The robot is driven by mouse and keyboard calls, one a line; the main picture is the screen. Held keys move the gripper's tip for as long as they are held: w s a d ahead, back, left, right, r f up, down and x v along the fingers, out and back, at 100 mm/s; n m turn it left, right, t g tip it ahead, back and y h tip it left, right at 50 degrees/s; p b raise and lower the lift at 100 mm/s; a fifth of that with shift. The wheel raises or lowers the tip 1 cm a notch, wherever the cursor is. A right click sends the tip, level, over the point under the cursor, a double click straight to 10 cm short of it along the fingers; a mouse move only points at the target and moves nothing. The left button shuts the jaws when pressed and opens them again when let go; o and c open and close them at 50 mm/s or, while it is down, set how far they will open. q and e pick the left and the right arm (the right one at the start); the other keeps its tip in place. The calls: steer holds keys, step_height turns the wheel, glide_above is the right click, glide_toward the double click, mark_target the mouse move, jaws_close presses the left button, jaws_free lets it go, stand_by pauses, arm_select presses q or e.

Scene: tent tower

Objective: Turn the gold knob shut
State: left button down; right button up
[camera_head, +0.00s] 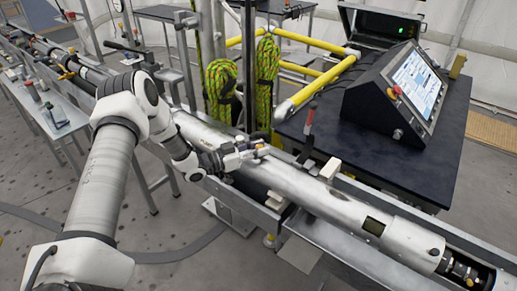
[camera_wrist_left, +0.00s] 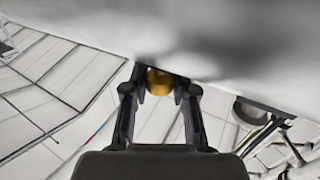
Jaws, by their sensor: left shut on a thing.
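The gold knob (camera_wrist_left: 159,82) shows in the left wrist view under the large pale tube (camera_wrist_left: 225,45). My left gripper (camera_wrist_left: 160,95) has a finger on each side of the knob and is shut on it. In the head view my left gripper (camera_head: 250,155) is at the side of the long silver tube (camera_head: 325,198), near its middle. The knob is too small and covered there to make out clearly. My right gripper is in neither view.
The tube lies in a long metal rail frame. Behind it stand a dark table (camera_head: 455,140) with a console screen (camera_head: 418,85), yellow pipes (camera_head: 322,85) and green rope coils (camera_head: 221,85). A grey side table (camera_head: 62,122) stands at left.

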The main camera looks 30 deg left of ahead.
arm_select(q)
steer(key=shift+f+m+g+h+b, duration=0.1)
steer(key=shift+m+g+h+b, duration=0.35)
steer(key=shift+m+g+h, duration=0.35)
steer(key=c, duration=0.9)
jaws_free()
steer(key=shift+d, duration=0.1)
steer(key=shift+w+d, duration=0.1)
steer(key=shift+w, duration=0.1)
steer(key=v, duration=1.2)
steer(key=shift+f, duration=0.25)
